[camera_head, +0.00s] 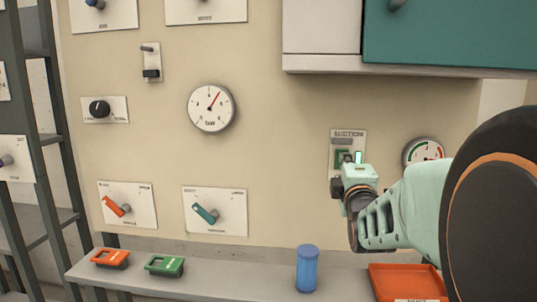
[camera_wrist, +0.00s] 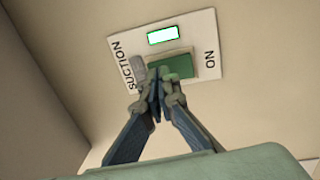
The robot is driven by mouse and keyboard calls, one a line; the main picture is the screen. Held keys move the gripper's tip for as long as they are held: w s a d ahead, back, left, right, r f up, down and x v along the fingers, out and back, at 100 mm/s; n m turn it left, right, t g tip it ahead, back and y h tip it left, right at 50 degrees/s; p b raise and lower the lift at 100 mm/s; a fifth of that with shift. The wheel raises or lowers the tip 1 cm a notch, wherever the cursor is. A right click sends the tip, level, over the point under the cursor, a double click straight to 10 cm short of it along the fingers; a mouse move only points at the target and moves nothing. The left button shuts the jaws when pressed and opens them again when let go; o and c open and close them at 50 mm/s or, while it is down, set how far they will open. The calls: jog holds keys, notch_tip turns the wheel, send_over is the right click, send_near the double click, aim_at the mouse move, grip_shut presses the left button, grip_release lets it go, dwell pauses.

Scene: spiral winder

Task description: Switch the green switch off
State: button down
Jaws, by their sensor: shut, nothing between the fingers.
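The green switch (camera_wrist: 172,66) sits on a white plate (camera_wrist: 205,50) marked "SUCTION" and "ON" in the wrist view. A bright green-white lamp (camera_wrist: 163,35) is lit beside it. A small grey piece (camera_wrist: 138,68) shows at the switch's left end. My gripper (camera_wrist: 158,84) is shut and empty, with its fingertips right at the switch's edge; whether they touch it I cannot tell. In the head view my gripper (camera_head: 345,160) is in front of the plate (camera_head: 348,137) and hides much of the switch.
A round gauge (camera_head: 423,153) is right of the plate, behind my arm. A teal cabinet (camera_head: 450,35) overhangs above.

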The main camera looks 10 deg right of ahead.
jog(key=shift+w+d, duration=0.1)
jog(key=shift+w, duration=0.25)
dwell(0.3)
jog(key=shift+w+r+b, duration=0.25)
jog(key=shift+w+b, duration=0.1)
jog(key=shift+b, duration=0.4)
jog(key=shift+s+p, duration=0.15)
jog(key=shift+p, duration=0.35)
